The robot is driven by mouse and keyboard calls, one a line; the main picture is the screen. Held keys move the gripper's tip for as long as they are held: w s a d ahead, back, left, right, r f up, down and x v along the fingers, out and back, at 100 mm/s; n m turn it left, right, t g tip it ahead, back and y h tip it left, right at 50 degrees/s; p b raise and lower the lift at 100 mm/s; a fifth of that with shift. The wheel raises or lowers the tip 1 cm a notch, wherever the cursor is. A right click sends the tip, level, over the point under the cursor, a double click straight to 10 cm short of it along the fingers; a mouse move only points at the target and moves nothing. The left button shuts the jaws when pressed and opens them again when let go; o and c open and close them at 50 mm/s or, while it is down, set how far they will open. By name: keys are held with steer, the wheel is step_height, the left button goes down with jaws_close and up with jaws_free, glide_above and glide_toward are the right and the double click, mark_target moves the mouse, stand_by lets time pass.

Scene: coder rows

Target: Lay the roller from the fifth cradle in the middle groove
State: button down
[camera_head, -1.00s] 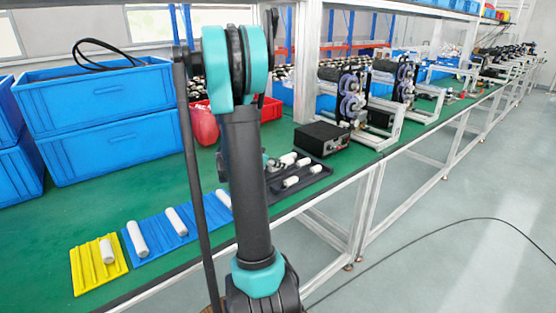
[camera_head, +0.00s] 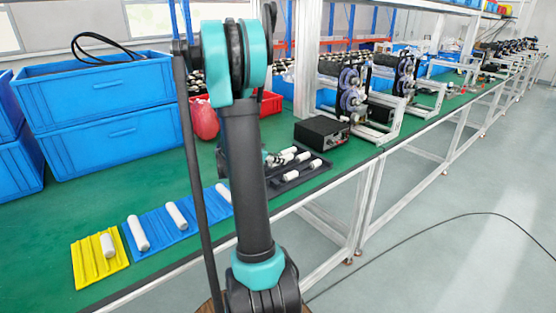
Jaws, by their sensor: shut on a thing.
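My gripper (camera_head: 270,159) is mostly hidden behind my arm, at the left end of the dark tray (camera_head: 323,170). The part that shows is next to white rollers. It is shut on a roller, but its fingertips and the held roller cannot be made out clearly. Several white rollers (camera_head: 291,175) lie in the dark tray. The blue grooved tray (camera_head: 155,228) holds white rollers (camera_head: 138,232), spaced apart; my arm hides its right end. The yellow grooved tray (camera_head: 87,262) has one white roller (camera_head: 107,244) toward its right side.
Stacked blue crates (camera_head: 100,120) stand at the back left. A red bin (camera_head: 268,106) and a red bag (camera_head: 204,120) are behind my arm. A black box (camera_head: 321,133) stands behind the dark tray. Green bench top is free between the crates and trays.

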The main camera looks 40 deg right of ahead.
steer(key=shift+f, duration=0.1)
steer(key=shift+f, duration=0.8)
steer(key=shift+f, duration=0.1)
steer(key=shift+f, duration=0.35)
steer(key=c, duration=1.2)
jaws_free()
